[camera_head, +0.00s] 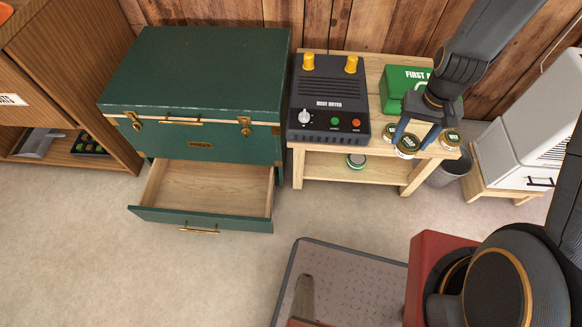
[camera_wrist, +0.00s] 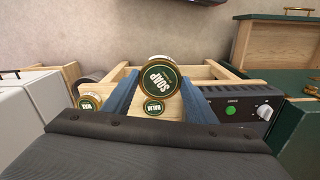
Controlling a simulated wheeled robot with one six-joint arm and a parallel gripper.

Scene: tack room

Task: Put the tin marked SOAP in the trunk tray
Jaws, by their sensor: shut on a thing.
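My gripper (camera_head: 415,138) is at the front right of the wooden bench. In the wrist view its two blue fingers are shut on the round SOAP tin (camera_wrist: 159,78), which has a gold rim and green and white label. This tin also shows in the head view (camera_head: 407,147), at bench-top height; whether it touches the bench is unclear. The green trunk (camera_head: 195,75) stands at left, lid closed. Its wood-lined tray (camera_head: 205,185) is pulled out at the front and looks empty.
A BALM tin (camera_wrist: 153,107) and another tin (camera_wrist: 89,102) are beside the held one. The black boot dryer (camera_head: 328,100) stands between gripper and trunk. A green first aid box (camera_head: 398,82) is behind.

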